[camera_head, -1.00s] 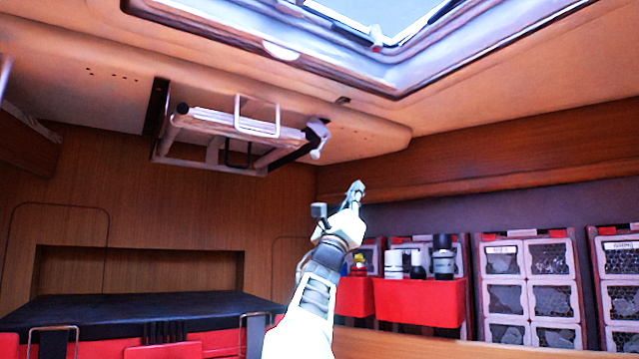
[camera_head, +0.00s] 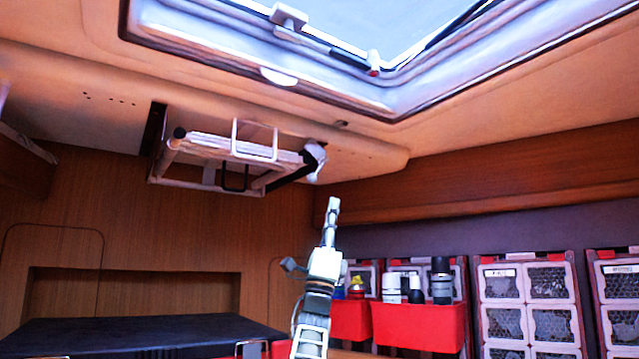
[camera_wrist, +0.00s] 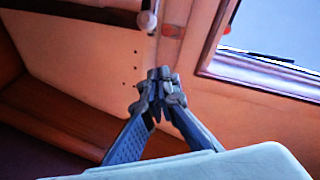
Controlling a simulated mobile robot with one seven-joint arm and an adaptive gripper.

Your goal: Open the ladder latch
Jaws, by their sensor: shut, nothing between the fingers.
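The folded ladder (camera_head: 220,165) is stowed flat against the ceiling at the left of the head view. A white latch (camera_head: 315,160) sits at its right end, with a lever that hangs down. My gripper (camera_head: 334,203) is shut and empty, pointing up, below and a little right of the latch in the picture. It does not appear to touch it. In the wrist view my gripper (camera_wrist: 160,75) has its fingertips together, and a white rounded knob (camera_wrist: 147,20), apparently the latch's, shows just above them at the top edge. The ladder's main part is out of the wrist view.
A roof hatch (camera_head: 390,90) is open to light above right. Red bins with bottles (camera_head: 415,320) and mesh-front boxes (camera_head: 525,310) line the right wall. A dark-topped counter (camera_head: 130,335) lies below the ladder. The air around my gripper is clear.

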